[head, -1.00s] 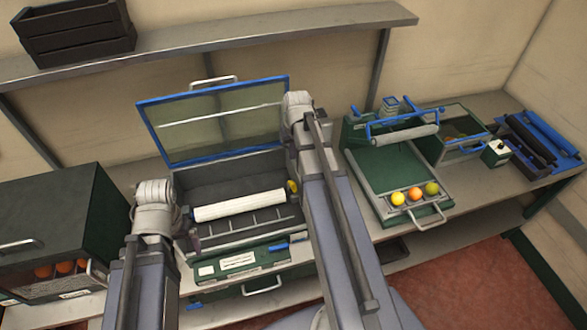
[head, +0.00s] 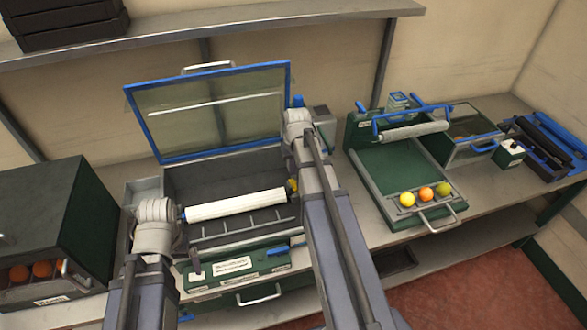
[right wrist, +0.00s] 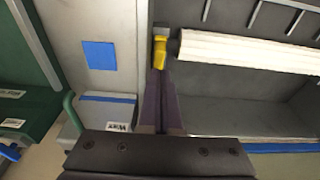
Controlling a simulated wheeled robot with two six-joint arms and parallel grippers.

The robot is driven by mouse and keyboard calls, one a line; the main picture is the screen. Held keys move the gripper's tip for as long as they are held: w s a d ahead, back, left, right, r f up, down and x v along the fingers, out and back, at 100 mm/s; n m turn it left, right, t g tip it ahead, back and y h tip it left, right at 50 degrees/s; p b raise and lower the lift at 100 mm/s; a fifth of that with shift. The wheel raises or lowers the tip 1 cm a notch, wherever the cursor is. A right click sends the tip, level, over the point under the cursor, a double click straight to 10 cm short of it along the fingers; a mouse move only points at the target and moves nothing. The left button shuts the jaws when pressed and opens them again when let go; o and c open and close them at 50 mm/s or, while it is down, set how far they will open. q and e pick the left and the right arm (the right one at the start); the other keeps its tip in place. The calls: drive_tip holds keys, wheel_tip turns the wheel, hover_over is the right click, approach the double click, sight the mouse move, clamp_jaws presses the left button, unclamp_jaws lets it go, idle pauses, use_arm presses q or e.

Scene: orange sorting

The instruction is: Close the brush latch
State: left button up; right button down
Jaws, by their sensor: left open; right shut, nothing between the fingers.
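The white brush roller (head: 235,204) lies across the open machine box (head: 190,166), whose blue-framed lid (head: 205,110) stands raised. A yellow latch (head: 293,185) sits at the roller's right end, partly covered by my right arm. The latch (right wrist: 160,48) also shows in the right wrist view, beside the end of the roller (right wrist: 245,50). My right gripper (right wrist: 159,76) is shut and empty, with its tips just below the latch; contact cannot be told. In the head view its fingers are hidden by the arm. My left gripper (head: 195,262) is open near the box's front left corner, only partly visible.
A green tray unit (head: 385,173) with several fruits at its front stands to the right. A dark green cabinet (head: 40,210) stands at the left. A shelf (head: 230,38) runs along the wall. The raised lid rises behind the box.

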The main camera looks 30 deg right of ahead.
sight(295, 183)
drive_tip(key=shift+s+a+f+b, duration=0.1)
drive_tip(key=shift+s+f+b, duration=0.1)
drive_tip(key=shift+f+b, duration=0.3)
drive_tip(key=shift+s+f+b, duration=0.2)
drive_tip(key=shift+f, duration=0.5)
use_arm(q)
wheel_tip(295, 183, down, 2)
drive_tip(key=shift+f, duration=0.15)
use_arm(e)
drive_tip(key=shift+s+a+f+b, duration=0.15)
drive_tip(key=shift+s+f+b, duration=0.25)
drive_tip(key=shift+s, duration=0.1)
use_arm(q)
drive_tip(key=shift+f, duration=0.3)
use_arm(e)
drive_tip(key=shift+r, duration=0.1)
use_arm(q)
drive_tip(key=shift+r+p, duration=0.2)
drive_tip(key=shift+p, duration=0.15)
use_arm(e)
drive_tip(key=shift+r, duration=0.2)
use_arm(q)
drive_tip(key=shift+r+p, duration=0.65)
use_arm(e)
drive_tip(key=shift+r, duration=0.65)
drive_tip(key=shift+w, duration=0.1)
